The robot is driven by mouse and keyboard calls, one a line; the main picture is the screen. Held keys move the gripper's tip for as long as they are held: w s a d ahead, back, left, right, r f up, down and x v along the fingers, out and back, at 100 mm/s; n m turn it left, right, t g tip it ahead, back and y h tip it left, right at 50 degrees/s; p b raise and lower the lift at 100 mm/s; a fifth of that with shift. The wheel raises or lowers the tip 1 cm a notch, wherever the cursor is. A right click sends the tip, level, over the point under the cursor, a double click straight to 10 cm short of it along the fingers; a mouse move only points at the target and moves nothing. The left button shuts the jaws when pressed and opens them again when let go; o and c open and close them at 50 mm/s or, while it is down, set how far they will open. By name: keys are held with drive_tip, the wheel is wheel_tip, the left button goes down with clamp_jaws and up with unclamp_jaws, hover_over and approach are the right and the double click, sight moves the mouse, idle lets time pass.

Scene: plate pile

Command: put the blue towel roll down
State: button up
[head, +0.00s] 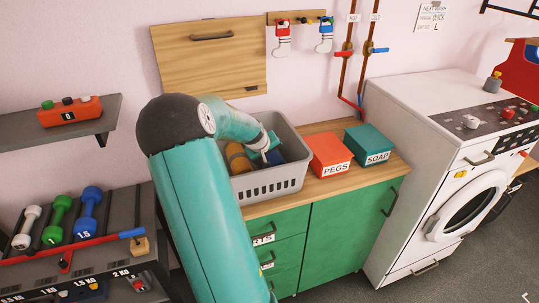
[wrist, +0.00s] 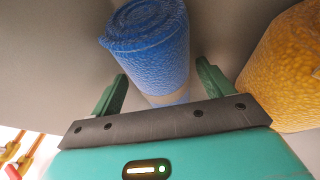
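The blue towel roll (wrist: 150,45) is between the two green fingers of my gripper (wrist: 161,68) in the wrist view. Narrow gaps show between the fingers and the roll, so the gripper looks open around it. In the head view the blue roll (head: 274,157) is inside the grey basket (head: 270,185), partly hidden by my gripper (head: 263,143), which reaches down into the basket. A yellow-orange roll (head: 237,157) is to the left in the basket; it shows at the right in the wrist view (wrist: 285,70). The far end of the blue roll's resting place is hidden.
The basket stands on a wooden counter with green drawers (head: 338,235). A red PEGS box (head: 329,153) and a teal SOAP box (head: 368,143) stand right of it. A white washing machine (head: 440,170) is further right. A rack of dumbbells (head: 75,225) is at the left.

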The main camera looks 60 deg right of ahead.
drive_tip(key=shift+r, duration=0.1)
drive_tip(key=shift+w+a+r, duration=0.1)
drive_tip(key=shift+r, duration=0.15)
drive_tip(key=v, duration=1.1)
drive_tip(key=shift+r, duration=0.2)
drive_tip(key=shift+a, duration=0.2)
drive_tip(key=w+a+r+n+t+y, duration=0.1)
drive_tip(key=w+a+r+t+y, duration=0.15)
drive_tip(key=a, duration=0.65)
drive_tip(key=w+a+r+n+t+y, duration=0.1)
drive_tip(key=w+a, duration=0.2)
drive_tip(key=a, duration=0.6)
drive_tip(key=w+a+r+n+t+y, duration=0.1)
drive_tip(key=w+a+r+t, duration=0.15)
drive_tip(key=a, duration=0.65)
drive_tip(key=s+a+r+n+y, duration=0.1)
drive_tip(key=s+a, duration=0.3)
drive_tip(key=a, duration=0.7)
drive_tip(key=s+a+r+n+y, duration=0.1)
drive_tip(key=s+a+r+n, duration=0.1)
drive_tip(key=a, duration=1)
drive_tip(key=s+n, duration=0.1)
drive_tip(key=s, duration=0.1)
drive_tip(key=shift+s+n, duration=0.3)
drive_tip(key=shift+n, duration=0.1)
